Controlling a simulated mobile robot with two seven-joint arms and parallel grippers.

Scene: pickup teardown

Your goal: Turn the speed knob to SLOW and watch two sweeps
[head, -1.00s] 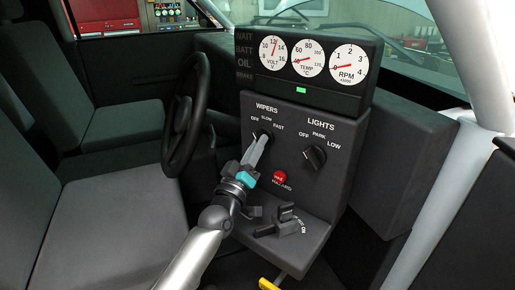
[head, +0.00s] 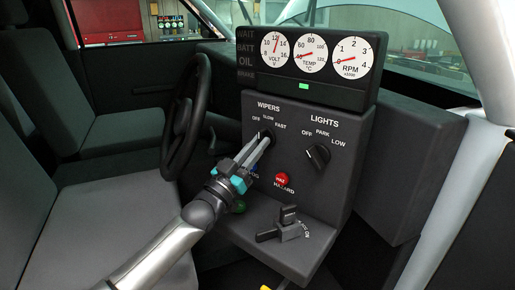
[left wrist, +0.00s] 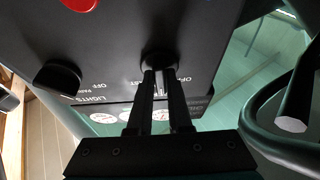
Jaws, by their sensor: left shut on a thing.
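The black WIPERS speed knob (head: 267,134) is on the dark dash panel under the labels OFF, SLOW and FAST. My left gripper (head: 262,142) reaches up from the lower left, with its two long fingers shut on this knob. In the left wrist view the fingers (left wrist: 160,72) meet the round knob (left wrist: 159,58) from either side. The fingers hide the knob's pointer, so I cannot tell which label it points to. My right gripper is not in view.
The LIGHTS knob (head: 317,156) is right of the wiper knob, with the red HAZARD button (head: 281,180) below. A lever (head: 289,224) stands on the lower ledge. The steering wheel (head: 187,117) is close on the left. Gauges (head: 312,54) top the panel.

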